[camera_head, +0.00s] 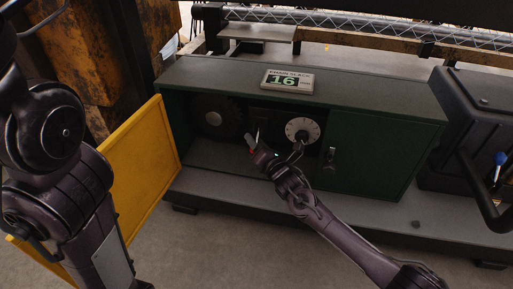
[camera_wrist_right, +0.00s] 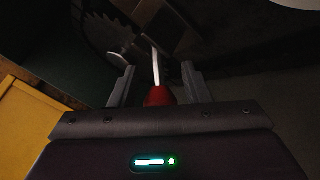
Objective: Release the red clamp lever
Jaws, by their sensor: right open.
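The red clamp lever shows in the right wrist view as a red knob (camera_wrist_right: 159,96) on a thin pale rod. It stands between the two fingers of my right gripper (camera_wrist_right: 160,82), which are apart on either side of it; I cannot tell whether they touch it. In the head view my right gripper (camera_head: 254,140) reaches into the open green cabinet (camera_head: 345,106), left of the white dial (camera_head: 302,130). A bit of red shows by the fingers there. My left arm is at the left of the head view, but its gripper is not seen.
A yellow door (camera_head: 135,180) stands open at the cabinet's left. A dark toothed wheel (camera_head: 213,118) is inside, also in the right wrist view (camera_wrist_right: 100,35). A display reading 16 (camera_head: 287,81) sits on top. A closed green door (camera_head: 365,160) is right of the dial.

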